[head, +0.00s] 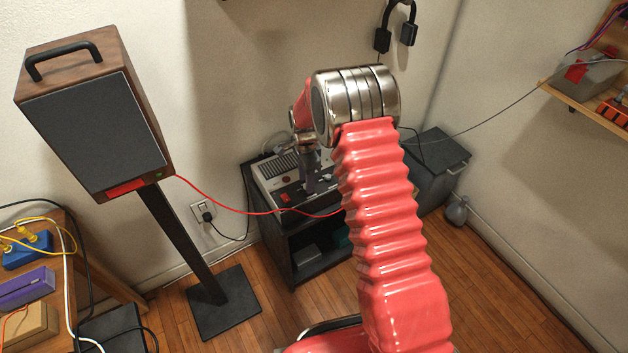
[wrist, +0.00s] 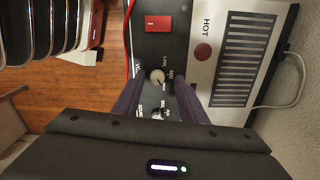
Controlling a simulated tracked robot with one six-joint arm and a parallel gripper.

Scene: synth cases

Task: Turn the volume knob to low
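The volume knob, a small pale round knob (wrist: 157,76), sits on the black panel of a grey-and-black device (head: 274,178). Its printed labels include LOW and MID. I cannot make out exactly where its pointer points. My gripper (wrist: 161,84) has two purple fingers, spread apart on either side of the knob with gaps to it. A second knob (wrist: 157,113) is nearer to the gripper's palm and partly hidden. In the head view my gripper (head: 309,182) points down over the device, and my arm hides part of its right side.
The panel also has a red switch (wrist: 157,22). Beside it is a HOT-marked plate with a red disc (wrist: 202,52) and dark vents (wrist: 233,60). A red cable (head: 230,208) runs from the speaker (head: 95,130) to the device. A dark bin (head: 437,165) stands right.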

